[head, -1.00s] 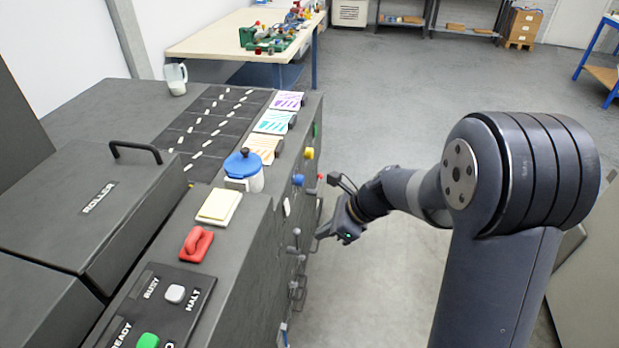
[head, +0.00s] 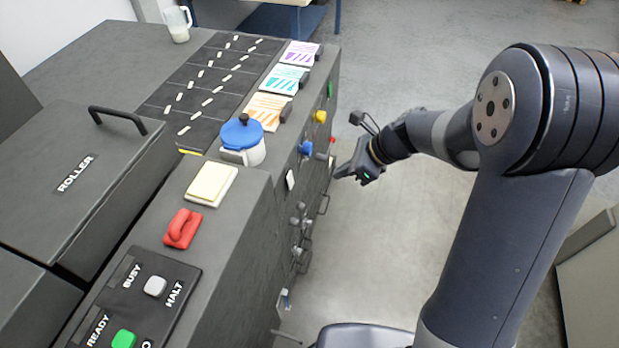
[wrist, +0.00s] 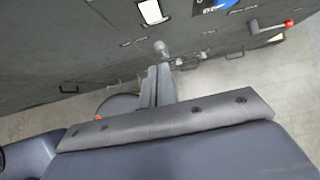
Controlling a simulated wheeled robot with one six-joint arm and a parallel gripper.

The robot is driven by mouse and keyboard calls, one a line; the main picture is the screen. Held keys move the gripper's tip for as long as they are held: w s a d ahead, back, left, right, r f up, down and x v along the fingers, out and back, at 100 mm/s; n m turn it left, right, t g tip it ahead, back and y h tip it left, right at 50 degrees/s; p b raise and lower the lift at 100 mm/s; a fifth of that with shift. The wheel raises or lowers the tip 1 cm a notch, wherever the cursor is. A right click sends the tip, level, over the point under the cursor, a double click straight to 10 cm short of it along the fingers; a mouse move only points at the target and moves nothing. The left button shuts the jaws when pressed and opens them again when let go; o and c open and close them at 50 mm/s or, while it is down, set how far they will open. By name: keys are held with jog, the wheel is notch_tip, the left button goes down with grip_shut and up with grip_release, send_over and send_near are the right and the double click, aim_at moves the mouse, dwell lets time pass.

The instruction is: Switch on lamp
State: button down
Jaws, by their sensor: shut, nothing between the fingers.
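No lamp can be made out for certain. On the side of the dark machine is a white rectangular plate (head: 290,180), which also shows in the wrist view (wrist: 150,12); I cannot tell whether it is a switch. Below it are grey knobs (head: 295,221). My gripper (head: 340,174) is shut and empty, to the right of the machine's side panel. In the wrist view the closed fingers (wrist: 157,72) point at the panel, their tips close under a grey knob (wrist: 160,47); contact cannot be told.
The panel also carries a blue knob (head: 305,149), a yellow knob (head: 320,116) and a red-tipped lever (wrist: 288,24). On top are a blue-lidded pot (head: 242,141), a red handle (head: 183,228) and a button panel (head: 140,300).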

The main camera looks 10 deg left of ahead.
aim_at(292, 184)
jog(key=shift+a+r+p+x, duration=0.3)
jog(key=shift+a+x, duration=0.05)
jog(key=shift+x, duration=1.8)
jog(key=shift+a+r+p+x, duration=0.3)
jog(key=shift+a+x, duration=0.1)
jog(key=shift+x, duration=1.7)
jog(key=shift+a+r+p+x, duration=0.3)
jog(key=shift+a+x, duration=0.05)
jog(key=shift+x, duration=1.8)
jog(key=shift+w+a+f, duration=0.1)
jog(key=shift+a+f+b, duration=0.1)
jog(key=shift+a+b, duration=0.05)
jog(key=shift+b, duration=0.35)
jog(key=shift+d+r, duration=0.25)
jog(key=shift+d, duration=0.15)
jog(key=shift+a+f, duration=0.1)
jog(key=shift+a, duration=0.25)
jog(key=shift+d+r+p, duration=0.1)
jog(key=shift+r+p, duration=0.6)
jog(key=shift+r, duration=0.15)
